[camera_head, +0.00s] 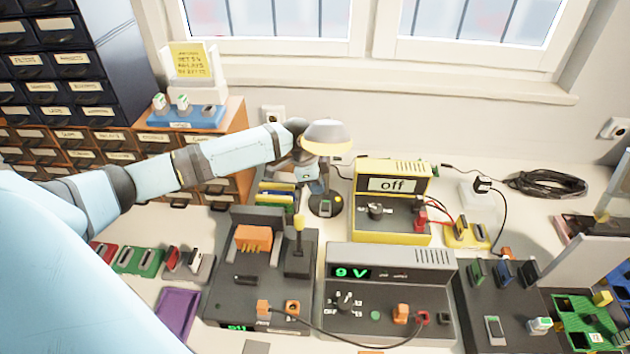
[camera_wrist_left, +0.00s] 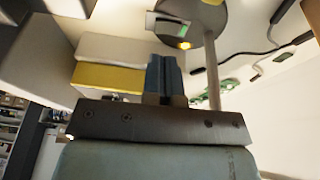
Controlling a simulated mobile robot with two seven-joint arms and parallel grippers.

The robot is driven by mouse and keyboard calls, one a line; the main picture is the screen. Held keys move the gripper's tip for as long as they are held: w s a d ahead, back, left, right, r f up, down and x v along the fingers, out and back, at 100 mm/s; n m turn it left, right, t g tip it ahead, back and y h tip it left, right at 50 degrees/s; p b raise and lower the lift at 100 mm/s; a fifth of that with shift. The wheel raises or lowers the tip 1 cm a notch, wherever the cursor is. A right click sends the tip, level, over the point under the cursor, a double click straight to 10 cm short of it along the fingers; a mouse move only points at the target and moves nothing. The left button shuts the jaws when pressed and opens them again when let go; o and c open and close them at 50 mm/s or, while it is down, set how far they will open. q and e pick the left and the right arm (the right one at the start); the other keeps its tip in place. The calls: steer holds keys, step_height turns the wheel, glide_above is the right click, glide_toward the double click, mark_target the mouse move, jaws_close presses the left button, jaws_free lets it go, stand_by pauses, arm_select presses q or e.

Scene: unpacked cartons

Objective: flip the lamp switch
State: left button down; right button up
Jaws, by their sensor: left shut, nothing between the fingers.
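The lamp has a grey shade with a yellow band (camera_head: 327,137) and a dark round base (camera_head: 325,206) on the bench. A small pale switch sits on the base (camera_head: 326,207); in the left wrist view the switch (camera_wrist_left: 166,24) is at the top, with a glowing yellow spot beside it on the dark base (camera_wrist_left: 205,14). The lamp's pole (camera_wrist_left: 212,80) stands right of my fingers there. My left gripper (camera_head: 316,184) is shut and empty, close to the base. In the wrist view its fingertips (camera_wrist_left: 166,60) point at the switch; contact cannot be told. My right gripper is out of view.
A yellow box reading "off" (camera_head: 393,184) stands right of the lamp. A grey 9 V unit (camera_head: 388,258) and a dark machine with a yellow-topped lever (camera_head: 262,278) stand in front. Drawers (camera_head: 75,145) are behind my left arm.

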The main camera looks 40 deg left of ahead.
mark_target(325, 213)
arm_select(q)
steer(key=x, duration=0.5)
steer(key=shift+f, duration=0.4)
steer(key=shift+s+d+f+p, duration=0.2)
steer(key=shift+d+p, duration=0.05)
steer(key=shift+p, duration=0.6)
steer(key=shift+f, duration=0.2)
steer(key=shift+s+f+b, duration=0.1)
steer(key=shift+b, duration=0.2)
steer(key=shift+s+d+p, duration=0.1)
steer(key=shift+s+p, duration=0.05)
steer(key=shift+p, duration=0.55)
steer(key=shift+f+b, duration=0.15)
steer(key=shift+b, duration=0.15)
